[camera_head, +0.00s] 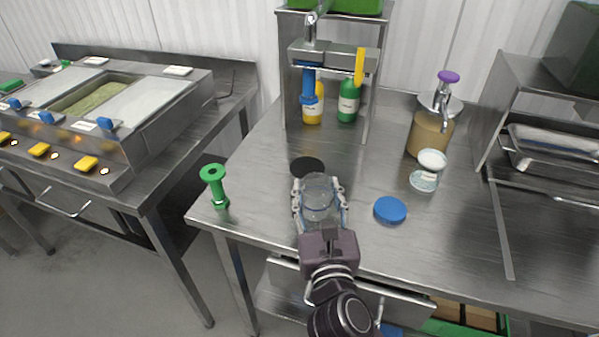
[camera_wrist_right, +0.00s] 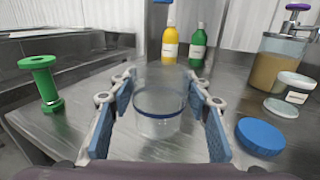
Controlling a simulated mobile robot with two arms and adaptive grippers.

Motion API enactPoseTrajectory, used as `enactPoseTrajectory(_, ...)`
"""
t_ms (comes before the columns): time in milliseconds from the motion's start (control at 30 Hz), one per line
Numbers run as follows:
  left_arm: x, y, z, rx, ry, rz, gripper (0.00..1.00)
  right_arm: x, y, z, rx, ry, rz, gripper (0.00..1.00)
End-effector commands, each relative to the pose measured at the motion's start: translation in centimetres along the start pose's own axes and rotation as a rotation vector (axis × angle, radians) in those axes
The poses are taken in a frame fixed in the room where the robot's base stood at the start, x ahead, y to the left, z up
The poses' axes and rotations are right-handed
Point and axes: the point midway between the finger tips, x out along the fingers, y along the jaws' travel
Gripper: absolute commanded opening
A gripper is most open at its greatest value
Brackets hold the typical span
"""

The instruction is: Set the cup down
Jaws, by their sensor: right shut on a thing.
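A clear see-through cup (camera_head: 318,193) is held upright between the fingers of my right gripper (camera_head: 320,200). In the right wrist view the cup (camera_wrist_right: 160,105) shows a dark blue line around its middle, and the blue finger pads of the right gripper (camera_wrist_right: 165,120) are on both sides of it. The cup is over the front part of the steel table (camera_head: 262,190), just in front of a black round disc (camera_head: 307,165). I cannot tell whether the cup's base touches the table. My left gripper is not in view.
A green spool-like stand (camera_head: 216,187) is to the left. A blue lid (camera_head: 390,209) lies to the right. A small white-lidded jar (camera_head: 427,170) and a tan-filled pump container (camera_head: 430,133) stand at the right. Yellow (camera_head: 312,112) and green (camera_head: 348,108) bottles stand under the rack behind.

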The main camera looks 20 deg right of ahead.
Motion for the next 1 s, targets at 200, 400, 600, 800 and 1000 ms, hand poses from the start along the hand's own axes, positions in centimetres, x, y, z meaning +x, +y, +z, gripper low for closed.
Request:
enactPoseTrajectory(200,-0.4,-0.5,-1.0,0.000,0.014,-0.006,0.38,3.6,0.1,0.6,-0.001,-0.010,-0.017,0.21)
enactPoseTrajectory(400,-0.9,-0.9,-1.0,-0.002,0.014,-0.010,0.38,9.1,0.1,0.5,0.000,-0.007,-0.017,0.21)
enactPoseTrajectory(600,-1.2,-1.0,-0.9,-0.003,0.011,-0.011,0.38,14.4,0.0,0.4,-0.001,-0.006,-0.016,0.21)
enactPoseTrajectory(800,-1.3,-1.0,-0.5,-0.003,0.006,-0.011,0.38,17.6,0.0,0.3,0.000,-0.005,-0.014,0.21)
enactPoseTrajectory(1000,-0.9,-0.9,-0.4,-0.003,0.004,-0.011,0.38,18.2,0.0,-1.1,0.001,-0.001,-0.014,0.21)
